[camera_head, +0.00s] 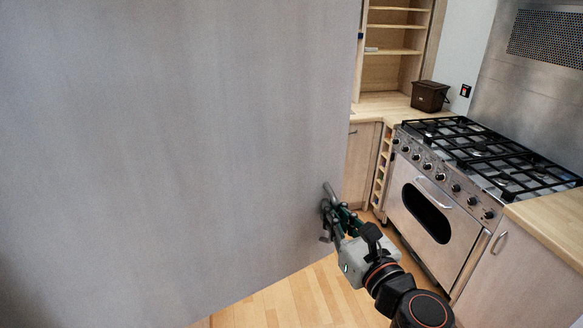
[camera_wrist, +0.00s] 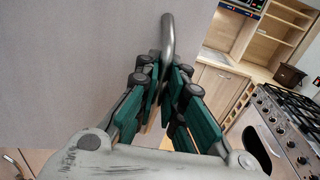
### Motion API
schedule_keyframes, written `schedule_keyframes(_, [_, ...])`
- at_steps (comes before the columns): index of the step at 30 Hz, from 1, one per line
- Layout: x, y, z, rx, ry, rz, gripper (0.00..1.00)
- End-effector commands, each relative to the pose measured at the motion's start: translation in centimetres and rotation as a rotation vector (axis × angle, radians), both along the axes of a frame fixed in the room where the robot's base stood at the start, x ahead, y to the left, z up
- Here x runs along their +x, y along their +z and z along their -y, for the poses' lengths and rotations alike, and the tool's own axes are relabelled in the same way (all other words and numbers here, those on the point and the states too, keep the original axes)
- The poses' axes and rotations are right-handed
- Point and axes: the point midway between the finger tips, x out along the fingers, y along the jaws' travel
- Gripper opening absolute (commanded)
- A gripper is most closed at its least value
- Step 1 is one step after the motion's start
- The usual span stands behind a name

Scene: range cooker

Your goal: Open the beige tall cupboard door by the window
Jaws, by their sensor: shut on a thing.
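The tall cupboard door (camera_head: 180,150) fills the left and middle of the head view as a large flat greyish-beige panel. In the wrist view the door (camera_wrist: 80,60) lies behind my fingers. Its curved metal handle (camera_wrist: 168,42) rises from between the fingertips in the wrist view, and the handle (camera_head: 330,192) shows near the door's right edge in the head view. My gripper (camera_head: 332,222) is at that edge. In the wrist view my gripper (camera_wrist: 165,82) is shut on the handle. The handle's lower part is hidden by the fingers. The cupboard's inside and the window are not visible.
A range cooker (camera_head: 430,200) with black burner grates stands at the right. A dark brown bin (camera_head: 430,96) sits on the wooden counter (camera_head: 380,105) below open shelves (camera_head: 395,40). Wooden floor (camera_head: 290,300) is clear below the door and left of my arm.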

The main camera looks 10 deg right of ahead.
Motion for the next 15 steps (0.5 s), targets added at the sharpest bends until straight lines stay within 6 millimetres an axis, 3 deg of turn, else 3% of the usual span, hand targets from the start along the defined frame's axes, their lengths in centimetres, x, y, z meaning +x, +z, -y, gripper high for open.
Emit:
schedule_keyframes(13, [-0.09, 0.07, 0.14, 0.001, -0.006, 0.0, 0.0])
schedule_keyframes(14, [-0.09, 0.07, 0.14, 0.001, -0.006, 0.0, 0.13])
schedule_keyframes(15, [-0.09, 0.07, 0.14, 0.001, -0.006, 0.0, 0.18])
